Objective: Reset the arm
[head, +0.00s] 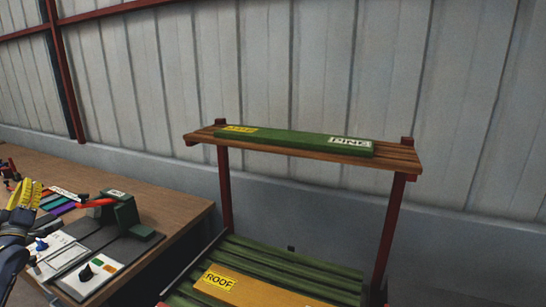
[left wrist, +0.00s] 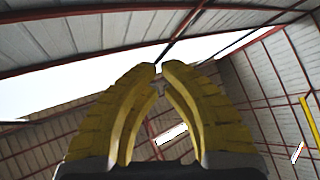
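My left gripper (head: 32,190), with yellow ribbed fingers, is at the left edge of the head view, raised over the left end of the wooden table. In the left wrist view, its two fingers (left wrist: 160,68) lean together and their tips almost meet, with nothing seen between them. That view looks up at the roof. My right gripper is in neither view. A dark green device (head: 126,214) with a red lever (head: 97,203) stands on the table, to the right of my left gripper and apart from it.
The wooden table (head: 165,193) also holds a white panel (head: 92,275) with buttons and several coloured strips (head: 62,208). To the right, a red-posted rack has an upper shelf (head: 395,157) bearing a green plank (head: 290,139). Below, a yellow plank marked ROOF (head: 255,292) lies on green slats (head: 300,267).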

